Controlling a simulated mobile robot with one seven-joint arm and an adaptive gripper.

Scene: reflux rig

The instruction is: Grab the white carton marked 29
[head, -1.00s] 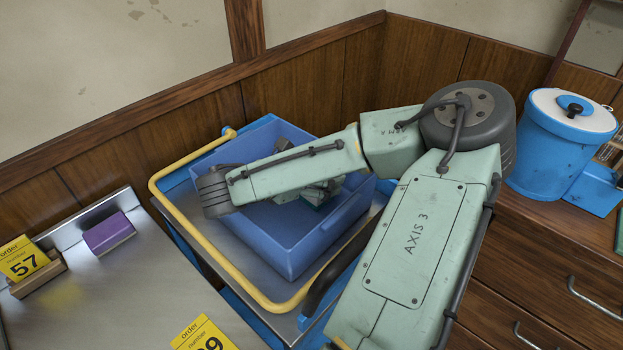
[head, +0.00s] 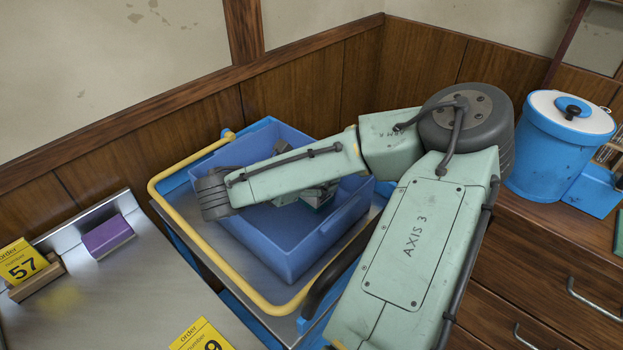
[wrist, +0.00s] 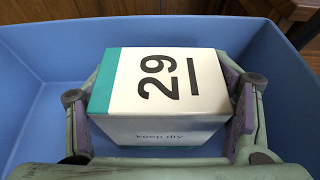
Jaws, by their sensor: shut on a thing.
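The white carton (wrist: 160,85) marked 29, with a teal band on its left side and "keep dry" on its near face, is between the fingers of my gripper (wrist: 160,110) in the wrist view. The finger pads press on its left and right sides, so the gripper is shut on it. Carton and gripper are inside the blue bin (head: 285,232). In the head view my arm hides most of the gripper, and only a little of the carton's teal part (head: 322,197) shows. Whether the carton touches the bin floor cannot be told.
The bin stands on a metal cart with a yellow rail (head: 215,262). A metal table at left holds a purple box (head: 108,235) and a yellow 57 card (head: 20,262). A blue canister (head: 558,150) stands on the wooden drawers at right. Wood panelling is behind the bin.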

